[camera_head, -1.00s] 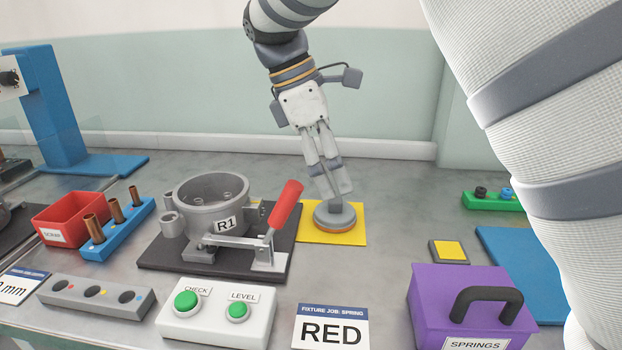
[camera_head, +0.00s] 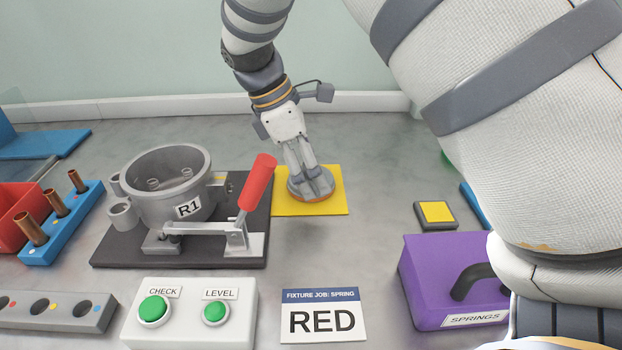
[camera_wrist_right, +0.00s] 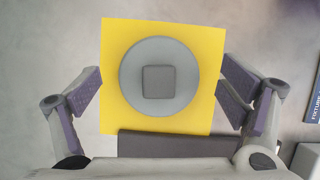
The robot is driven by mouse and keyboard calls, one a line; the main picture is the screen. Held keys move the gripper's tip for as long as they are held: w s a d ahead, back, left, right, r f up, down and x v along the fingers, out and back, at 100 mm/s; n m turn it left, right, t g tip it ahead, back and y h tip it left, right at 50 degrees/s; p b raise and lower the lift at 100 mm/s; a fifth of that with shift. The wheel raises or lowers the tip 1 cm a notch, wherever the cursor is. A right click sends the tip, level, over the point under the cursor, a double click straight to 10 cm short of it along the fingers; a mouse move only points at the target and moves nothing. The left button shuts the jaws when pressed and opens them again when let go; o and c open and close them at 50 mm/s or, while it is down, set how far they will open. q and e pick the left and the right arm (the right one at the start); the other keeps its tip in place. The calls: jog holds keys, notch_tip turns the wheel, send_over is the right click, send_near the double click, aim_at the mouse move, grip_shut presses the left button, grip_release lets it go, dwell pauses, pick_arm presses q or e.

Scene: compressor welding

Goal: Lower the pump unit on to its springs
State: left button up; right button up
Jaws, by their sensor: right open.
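The pump unit is a round grey disc with a square knob on top (camera_wrist_right: 160,82); it lies on a yellow mat (camera_wrist_right: 115,120). In the head view the disc (camera_head: 298,192) shows behind the fingertips. My right gripper (camera_head: 311,176) points down over it, open, with a finger on either side of the knob and apart from it in the wrist view. The grey round housing marked R1 (camera_head: 155,203) stands open-topped on a dark base left of the mat; small upright posts show inside. Whether they carry springs I cannot tell. My left gripper is out of view.
A red-handled clamp (camera_head: 258,183) stands at the housing's front right, close to the mat. A purple SPRINGS box (camera_head: 425,268), a RED job card (camera_head: 323,318) and a CHECK and LEVEL button box (camera_head: 188,330) stand in front.

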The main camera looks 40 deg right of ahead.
jog(key=c, duration=1.6)
